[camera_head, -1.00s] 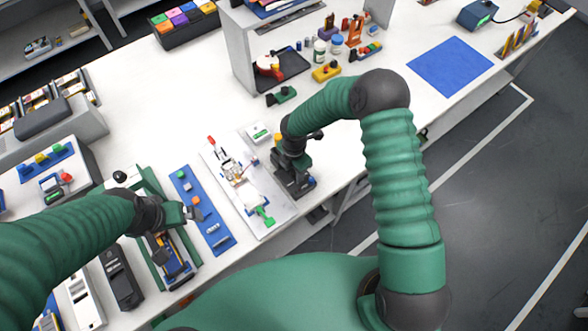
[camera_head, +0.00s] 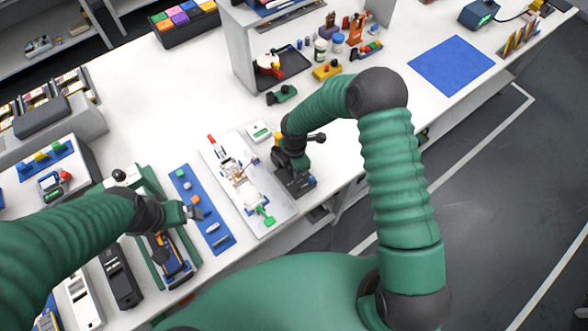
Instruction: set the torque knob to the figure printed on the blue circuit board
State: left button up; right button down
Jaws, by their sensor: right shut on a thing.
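My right gripper (camera_head: 291,164) points down at a small dark device (camera_head: 301,186) at the bench's front edge, right of the white board. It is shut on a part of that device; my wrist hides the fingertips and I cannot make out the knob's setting. A long blue board (camera_head: 216,231) with small parts on it lies left of the white board; it may be the circuit board, and no figure on it is readable. My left gripper (camera_head: 190,212) hangs by the blue board's left edge, over a green-framed fixture (camera_head: 180,283); its jaws are too small to judge.
The white board (camera_head: 266,232) carries several small parts. A grey shelf unit (camera_head: 238,50) stands at the back. A blue mat (camera_head: 451,66) lies clear at the right.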

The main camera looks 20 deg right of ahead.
jog(key=m, duration=0.3)
jog(key=m+b, duration=0.1)
jog(key=shift+w+d+r+m, duration=0.1)
jog(key=shift+w+r+m, duration=0.05)
jog(key=shift+w+m, duration=0.15)
jog(key=m, duration=0.4)
jog(key=shift+m+b, duration=0.3)
jog(key=shift+b, duration=0.1)
jog(key=m, duration=0.4)
jog(key=shift+b, duration=0.35)
jog(key=shift+m, duration=2.1)
jog(key=c, duration=1.6)
grip_release()
jog(key=o, duration=0.5)
jog(key=shift+s, duration=0.2)
